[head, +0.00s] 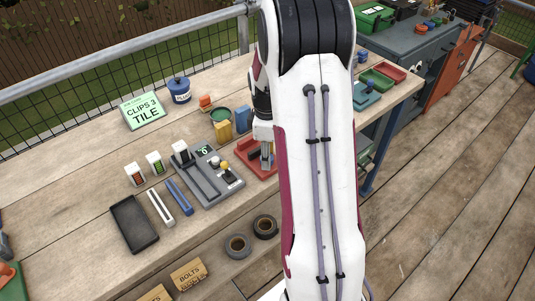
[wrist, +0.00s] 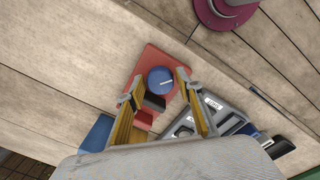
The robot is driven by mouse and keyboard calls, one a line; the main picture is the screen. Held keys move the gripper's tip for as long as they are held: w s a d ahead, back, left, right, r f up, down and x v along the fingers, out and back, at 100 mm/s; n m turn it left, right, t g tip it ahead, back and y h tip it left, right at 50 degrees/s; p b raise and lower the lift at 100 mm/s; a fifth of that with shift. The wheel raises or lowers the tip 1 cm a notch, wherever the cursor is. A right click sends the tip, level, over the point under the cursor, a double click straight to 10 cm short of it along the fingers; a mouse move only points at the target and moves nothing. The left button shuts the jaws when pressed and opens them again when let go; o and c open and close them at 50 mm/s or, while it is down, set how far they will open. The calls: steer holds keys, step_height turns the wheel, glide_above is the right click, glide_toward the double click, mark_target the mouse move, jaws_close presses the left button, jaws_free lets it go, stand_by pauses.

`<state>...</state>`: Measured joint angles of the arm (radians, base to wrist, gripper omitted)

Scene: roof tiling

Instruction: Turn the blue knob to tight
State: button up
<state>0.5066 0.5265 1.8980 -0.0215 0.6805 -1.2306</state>
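The blue knob (wrist: 160,80) is round, with a short white line on its top, and sits on a red base plate (wrist: 150,57) in the wrist view. The red base also shows in the head view (head: 247,150), where the knob cannot be made out behind my gripper (head: 266,158). In the wrist view my gripper (wrist: 158,84) is open, with one fingertip on either side of the knob. Gaps show between knob and fingers; the height of the fingertips over it is hard to tell. I cannot read any tight mark.
A dark block (wrist: 153,102) stands beside the knob. A grey device (head: 206,178) with a slot and small knobs lies left of the red base. A yellow block (head: 223,131), a blue block (head: 242,117) and a green-rimmed tin (head: 220,114) stand behind.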

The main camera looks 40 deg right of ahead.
steer(key=c, duration=0.8)
steer(key=shift+m, duration=0.5)
steer(key=m, duration=0.4)
steer(key=shift+a+m, duration=0.1)
steer(key=shift+m, duration=0.2)
steer(key=m, duration=0.6)
steer(key=shift+m, duration=0.3)
steer(key=o, duration=0.8)
